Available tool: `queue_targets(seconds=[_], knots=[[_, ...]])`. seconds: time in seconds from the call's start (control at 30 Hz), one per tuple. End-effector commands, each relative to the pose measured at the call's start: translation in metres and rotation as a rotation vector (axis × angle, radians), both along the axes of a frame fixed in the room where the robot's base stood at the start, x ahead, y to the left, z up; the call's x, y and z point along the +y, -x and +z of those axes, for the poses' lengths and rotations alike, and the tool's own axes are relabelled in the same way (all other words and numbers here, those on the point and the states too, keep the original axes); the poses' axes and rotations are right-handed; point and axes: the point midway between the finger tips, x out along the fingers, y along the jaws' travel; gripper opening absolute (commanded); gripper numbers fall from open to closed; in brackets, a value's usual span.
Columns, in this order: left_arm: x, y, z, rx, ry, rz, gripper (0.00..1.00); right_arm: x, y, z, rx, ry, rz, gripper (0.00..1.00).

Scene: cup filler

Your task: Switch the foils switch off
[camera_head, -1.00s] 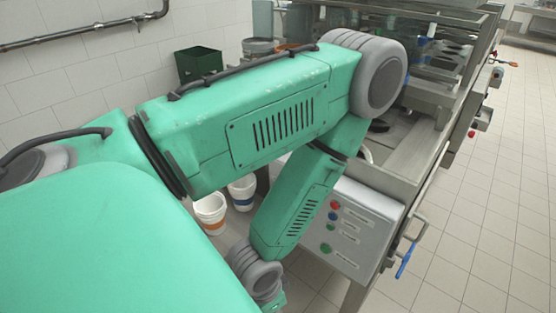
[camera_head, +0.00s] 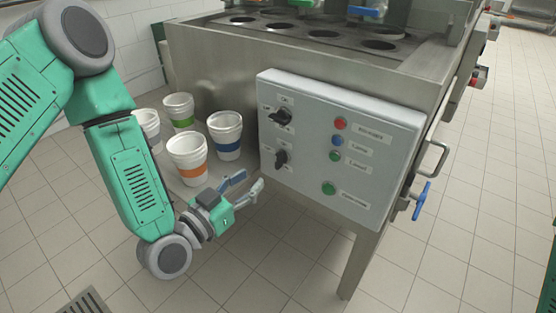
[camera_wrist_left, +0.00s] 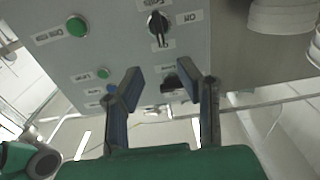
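A grey control panel (camera_head: 340,150) on the machine's front carries two black rotary switches, an upper one (camera_head: 282,117) and a lower one (camera_head: 281,158). The wrist view appears turned over; there the lower switch (camera_wrist_left: 158,25) has a roughly upright handle, an "ON" label beside it and an inverted label that seems to read "Foils". The upper switch (camera_wrist_left: 172,83) shows between the fingers in that view. My left gripper (camera_head: 245,185) is open and empty, below and left of the lower switch, apart from the panel. Its fingers also show in the wrist view (camera_wrist_left: 157,75).
White cups with coloured bands (camera_head: 187,158) stand just left of the panel, close to my left gripper. Red, blue and green buttons (camera_head: 329,188) sit on the panel's right half. A handle and a blue-handled valve (camera_head: 421,200) stick out at right. Tiled floor is clear in front.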

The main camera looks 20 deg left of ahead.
Motion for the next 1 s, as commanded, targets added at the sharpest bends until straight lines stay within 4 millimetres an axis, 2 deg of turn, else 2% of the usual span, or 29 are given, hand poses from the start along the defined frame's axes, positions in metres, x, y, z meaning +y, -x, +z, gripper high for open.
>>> queue_targets(seconds=[0.3,0.5,0.7,0.97,1.0], knots=[[-0.020,-0.065,-0.003,-0.003,0.004,0.001,0.31,0.000,0.000,-0.017,0.000,0.000,0.000,0.34],[-0.031,-0.093,-0.003,0.001,0.003,0.001,0.31,0.000,0.000,-0.024,0.000,0.000,0.000,0.34],[-0.036,-0.105,-0.001,0.002,0.003,0.001,0.31,0.000,0.000,-0.026,0.000,0.000,0.000,0.34],[-0.036,-0.106,-0.001,0.004,0.004,0.001,0.31,0.000,0.000,-0.026,0.000,0.000,0.000,0.34],[-0.036,-0.106,-0.001,0.004,0.004,0.001,0.20,0.000,0.000,-0.026,0.000,0.000,0.000,0.34]])
